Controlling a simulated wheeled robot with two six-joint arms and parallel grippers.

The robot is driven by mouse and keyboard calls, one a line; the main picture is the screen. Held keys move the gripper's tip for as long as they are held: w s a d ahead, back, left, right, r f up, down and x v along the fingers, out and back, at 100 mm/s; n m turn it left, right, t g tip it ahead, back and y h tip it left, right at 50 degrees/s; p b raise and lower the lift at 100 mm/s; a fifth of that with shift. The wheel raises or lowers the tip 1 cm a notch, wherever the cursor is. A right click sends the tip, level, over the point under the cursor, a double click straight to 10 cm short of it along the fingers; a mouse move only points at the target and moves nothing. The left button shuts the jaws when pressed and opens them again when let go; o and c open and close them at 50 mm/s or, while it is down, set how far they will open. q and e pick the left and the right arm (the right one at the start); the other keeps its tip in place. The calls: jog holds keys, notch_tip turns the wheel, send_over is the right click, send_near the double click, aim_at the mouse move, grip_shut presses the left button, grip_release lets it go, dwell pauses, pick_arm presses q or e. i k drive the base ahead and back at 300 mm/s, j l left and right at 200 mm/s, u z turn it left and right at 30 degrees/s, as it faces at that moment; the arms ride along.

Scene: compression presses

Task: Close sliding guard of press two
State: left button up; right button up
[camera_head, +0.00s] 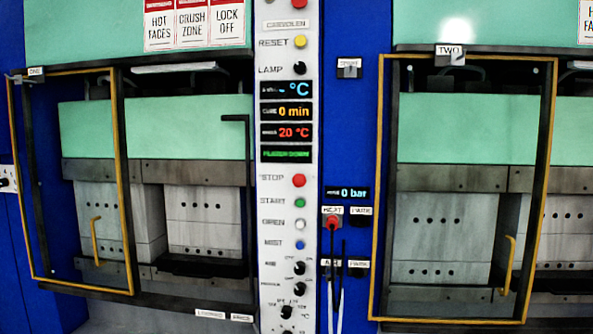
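The sliding guard of press two (546,150) is a clear panel in a yellow frame at the right of the head view. Its yellow handle (508,265) is upright near the panel's lower right corner. The guard stands in front of the left part of the press opening. The grey mould block (562,225) shows uncovered to the right of the guard's frame. The label TWO (450,54) sits above the guard. The opening's right end is outside the picture. Neither of my grippers is in view.
Press one at the left has a similar yellow-framed guard (120,170) with a handle (96,240). A white control panel (286,220) with buttons, knobs and displays stands between the presses. Plugs with hanging cables (333,222) are on the blue column beside press two's guard.

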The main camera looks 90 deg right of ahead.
aim_at(554, 64)
jog(key=z, duration=3.85)
